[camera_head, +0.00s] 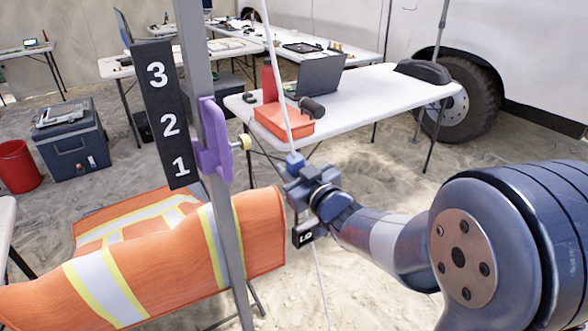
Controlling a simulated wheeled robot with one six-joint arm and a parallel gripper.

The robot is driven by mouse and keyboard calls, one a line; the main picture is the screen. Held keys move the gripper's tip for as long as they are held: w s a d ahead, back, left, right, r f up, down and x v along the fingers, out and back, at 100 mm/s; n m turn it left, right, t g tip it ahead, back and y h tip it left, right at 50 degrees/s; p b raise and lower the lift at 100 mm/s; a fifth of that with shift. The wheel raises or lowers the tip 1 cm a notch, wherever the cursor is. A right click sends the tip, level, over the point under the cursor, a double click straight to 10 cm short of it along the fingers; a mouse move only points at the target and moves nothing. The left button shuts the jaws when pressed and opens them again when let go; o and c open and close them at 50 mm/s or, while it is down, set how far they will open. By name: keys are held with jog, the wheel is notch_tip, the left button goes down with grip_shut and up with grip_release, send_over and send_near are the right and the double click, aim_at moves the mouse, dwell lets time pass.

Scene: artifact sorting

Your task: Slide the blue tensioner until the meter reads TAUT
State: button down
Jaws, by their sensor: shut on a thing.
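The blue tensioner (295,160) is a small block on a white rope (277,70), which runs from the top of the view down toward the sand. My gripper (299,174) comes in from the right and is shut on the tensioner; its fingers hide the lower part of it. A small black meter (303,236) hangs just below my gripper, by the rope. Its white text appears to read LO.
A grey post (198,60) with a purple bracket (213,140) and a black board (163,115) numbered 1 to 3 stands left of the rope. An orange vest (170,255) lies behind it. A white table (385,88) with a laptop (317,75) and orange box (283,122) stands behind.

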jog(key=r, duration=0.2)
jog(key=shift+s+a+r+p, duration=0.1)
jog(key=shift+a+r+p, duration=0.15)
jog(key=shift+r+p, duration=0.1)
jog(key=shift+f, duration=0.2)
jog(key=c, duration=1)
grip_release()
jog(key=shift+c, duration=0.2)
jog(key=v, duration=1.1)
jog(key=shift+f, duration=0.1)
